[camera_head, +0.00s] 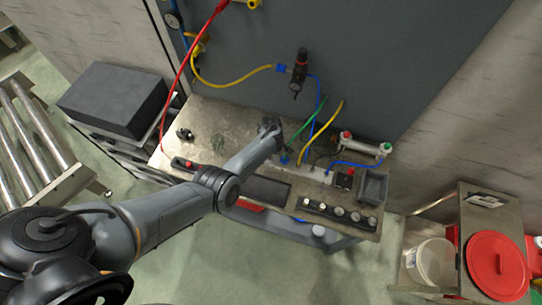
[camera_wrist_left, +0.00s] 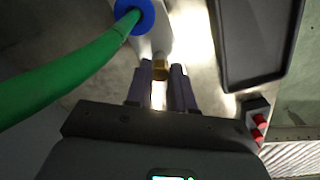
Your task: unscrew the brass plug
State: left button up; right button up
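The small brass plug (camera_wrist_left: 160,68) shows in the left wrist view, at the end of a pale fitting block (camera_wrist_left: 155,38). My left gripper (camera_wrist_left: 160,75) has one dark finger on each side of the plug. I see no clear gap between the fingertips and the plug's sides, so the gripper looks shut on it. In the head view my left arm reaches over the metal bench, and its gripper (camera_head: 272,130) is above the bench's rear middle. The plug is hidden there. My right gripper is in neither view.
A green hose (camera_wrist_left: 60,75) with a blue collar (camera_wrist_left: 135,15) runs close to the left fingers. A dark tray (camera_wrist_left: 257,40) lies to the right. Hoses hang from the grey panel (camera_head: 380,50).

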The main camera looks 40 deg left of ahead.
pick_arm(q)
jog(key=shift+o, duration=1)
jog(key=m+p, duration=0.1)
jog(key=m, duration=0.3)
jog(key=shift+a+r, duration=0.1)
jog(key=shift+r, duration=0.05)
jog(key=m, duration=0.3)
jog(key=shift+p, duration=0.35)
jog(key=m, duration=0.5)
jog(key=shift+s+m, duration=0.1)
jog(key=shift+m, duration=0.3)
jog(key=m, duration=0.5)
jog(key=shift+a+f+m, duration=0.1)
jog(key=shift+f+m, duration=0.15)
jog(key=shift+m, duration=0.15)
jog(key=m+b, duration=0.1)
jog(key=m, duration=0.5)
jog(key=shift+r+m, duration=0.1)
jog(key=shift+m, duration=0.2)
jog(key=shift+d, duration=0.2)
